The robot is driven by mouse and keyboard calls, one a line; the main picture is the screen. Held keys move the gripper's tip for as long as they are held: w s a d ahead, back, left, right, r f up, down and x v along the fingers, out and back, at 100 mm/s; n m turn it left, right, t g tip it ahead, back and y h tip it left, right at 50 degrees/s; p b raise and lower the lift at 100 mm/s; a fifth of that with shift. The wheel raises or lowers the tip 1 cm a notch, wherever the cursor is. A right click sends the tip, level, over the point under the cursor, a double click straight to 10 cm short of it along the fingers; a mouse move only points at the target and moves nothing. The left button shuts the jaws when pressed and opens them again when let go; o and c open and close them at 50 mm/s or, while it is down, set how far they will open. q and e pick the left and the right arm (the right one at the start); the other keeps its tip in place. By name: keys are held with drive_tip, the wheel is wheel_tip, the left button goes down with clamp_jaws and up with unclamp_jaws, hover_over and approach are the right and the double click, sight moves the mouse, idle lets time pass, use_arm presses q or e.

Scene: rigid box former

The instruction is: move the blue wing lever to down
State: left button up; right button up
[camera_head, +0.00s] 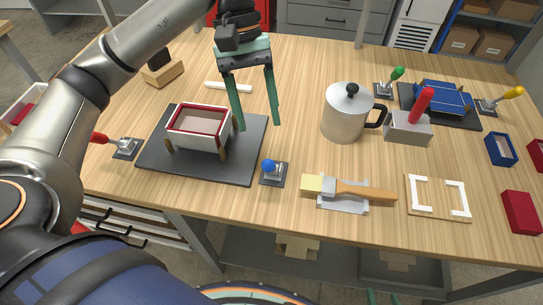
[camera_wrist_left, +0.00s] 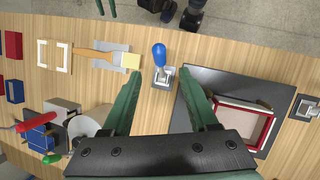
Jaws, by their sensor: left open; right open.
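The blue wing lever (camera_head: 268,166) stands on a small dark plate near the table's front edge, right of the black board. Its blue handle (camera_wrist_left: 159,54) points toward the front edge in the left wrist view, with its metal base behind. My left gripper (camera_head: 259,126) is open and empty, pointing down behind the lever. In the left wrist view its fingers (camera_wrist_left: 161,75) lie on either side of the lever's base in the picture; no contact shows. My right gripper (camera_head: 383,298) shows only its fingertips at the bottom edge, apart and empty, off the table's front.
A white box with a red rim (camera_head: 170,127) sits on the black board (camera_head: 240,163) left of the lever. A red lever (camera_head: 103,138) is further left. A brush (camera_head: 365,192) lies close right of the lever; a metal pot (camera_head: 343,122) stands behind it.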

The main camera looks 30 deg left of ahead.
sight(269, 164)
use_arm(q)
drive_tip(key=p+x, duration=0.1)
drive_tip(key=x, duration=0.9)
drive_tip(key=shift+s+d+f, duration=0.1)
drive_tip(key=shift+d+f, duration=0.05)
drive_tip(key=shift+f, duration=0.15)
clamp_jaws()
idle(0.9)
